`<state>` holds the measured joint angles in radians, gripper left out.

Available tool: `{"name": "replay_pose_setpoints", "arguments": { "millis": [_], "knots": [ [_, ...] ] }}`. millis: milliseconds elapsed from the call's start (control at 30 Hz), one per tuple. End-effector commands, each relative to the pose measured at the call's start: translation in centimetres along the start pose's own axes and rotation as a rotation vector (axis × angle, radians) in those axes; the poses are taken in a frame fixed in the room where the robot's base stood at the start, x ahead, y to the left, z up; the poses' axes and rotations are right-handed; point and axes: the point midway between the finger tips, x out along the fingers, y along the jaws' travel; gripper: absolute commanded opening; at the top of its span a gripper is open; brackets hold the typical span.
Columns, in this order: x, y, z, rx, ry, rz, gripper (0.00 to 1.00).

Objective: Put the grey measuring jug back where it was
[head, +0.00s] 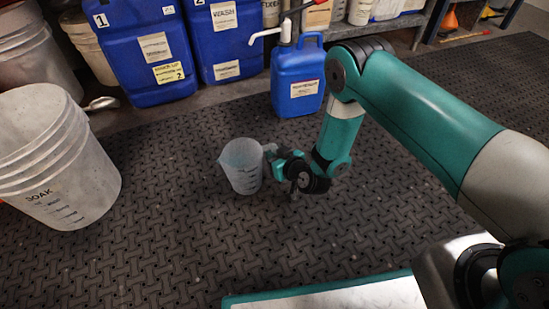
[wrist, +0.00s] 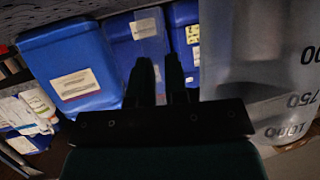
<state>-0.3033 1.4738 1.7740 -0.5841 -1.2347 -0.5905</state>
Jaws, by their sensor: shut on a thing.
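The grey measuring jug (head: 241,168) is a translucent, roughly upright cup in the middle of the head view, over the dark mat. I cannot tell whether its base touches the mat. My gripper (head: 274,153) is at the jug's right side and is shut on it, apparently at the handle, which is mostly hidden. In the wrist view the jug (wrist: 255,75) fills the right side, with its printed scale numbers upside down. The dark fingers (wrist: 161,85) show close together beside its wall.
A large white bucket marked SOAK (head: 80,190) stands left of the jug. A small blue canister with a pump (head: 297,80) stands behind it. Big blue drums (head: 140,45) line the back, with a metal ladle (head: 101,103) near them. The patterned mat (head: 170,250) is clear in front.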

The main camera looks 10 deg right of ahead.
Motion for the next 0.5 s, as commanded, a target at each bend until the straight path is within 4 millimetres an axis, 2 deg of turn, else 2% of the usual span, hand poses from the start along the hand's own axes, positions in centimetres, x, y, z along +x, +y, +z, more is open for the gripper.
{"name": "replay_pose_setpoints", "arguments": {
  "millis": [200,233,333,500],
  "knots": [
    [0.09,0.01,0.18,0.000,0.000,0.000,0.00],
    [0.09,0.01,0.21,0.000,0.000,0.000,0.16],
    [0.06,0.01,0.12,0.000,0.000,0.000,0.39],
    [0.06,0.01,0.12,0.000,0.000,0.000,0.39]
  ]
}}
